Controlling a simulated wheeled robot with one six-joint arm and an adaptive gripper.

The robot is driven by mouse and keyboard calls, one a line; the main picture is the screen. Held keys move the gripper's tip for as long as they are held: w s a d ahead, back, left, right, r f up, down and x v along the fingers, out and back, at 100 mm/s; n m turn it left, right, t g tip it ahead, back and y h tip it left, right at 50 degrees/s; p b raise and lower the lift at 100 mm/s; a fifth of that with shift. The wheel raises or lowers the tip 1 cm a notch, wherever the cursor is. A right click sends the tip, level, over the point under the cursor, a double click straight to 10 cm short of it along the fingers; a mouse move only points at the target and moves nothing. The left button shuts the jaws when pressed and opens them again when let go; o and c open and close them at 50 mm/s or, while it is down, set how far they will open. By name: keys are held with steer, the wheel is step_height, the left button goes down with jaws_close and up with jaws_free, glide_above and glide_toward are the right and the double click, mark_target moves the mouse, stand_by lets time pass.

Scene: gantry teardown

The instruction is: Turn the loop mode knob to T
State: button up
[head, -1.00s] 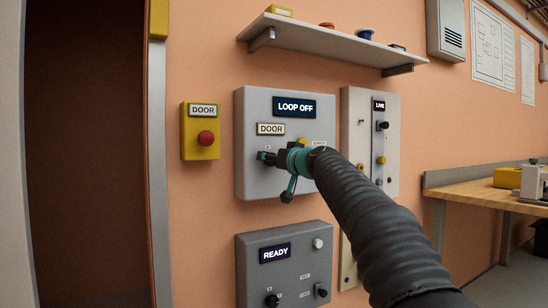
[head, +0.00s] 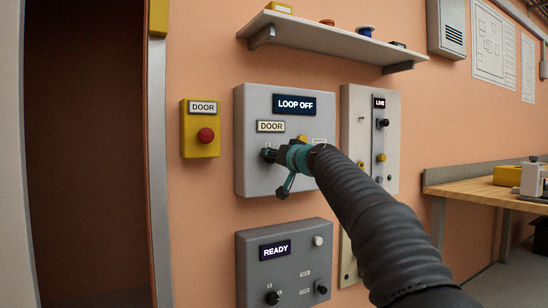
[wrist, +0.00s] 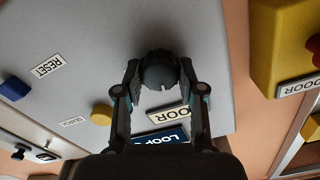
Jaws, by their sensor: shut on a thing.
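The dark round loop mode knob (wrist: 160,70) is on the grey panel (head: 320,182) below its DOOR label (head: 270,127). In the wrist view it sits between my two fingertips, with a small light mark on its rim on the DOOR label side. My gripper (head: 270,154) is shut on the knob, one finger on each side. In the head view my gripper mostly hides the knob and the letters around it. The panel's display (head: 294,104) reads LOOP OFF.
A yellow button (wrist: 101,114) is on the same panel, near RESET and SEARCH labels. A yellow DOOR box (head: 200,145) with a red button is on the wall to the left. A shelf (head: 330,38) is above, a READY panel (head: 285,270) below.

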steer(key=shift+d+f+m+p, duration=0.1)
steer(key=shift+m+p, duration=0.7)
steer(key=shift+m, duration=3.15)
steer(key=shift+d+f+m+p, duration=0.1)
steer(key=shift+m+p, duration=0.7)
steer(key=shift+m, duration=3.45)
steer(key=o, duration=1.1)
steer(key=shift+a, duration=0.1)
steer(key=shift+o, duration=0.2)
steer(key=v, duration=1.2)
steer(key=shift+w, duration=0.1)
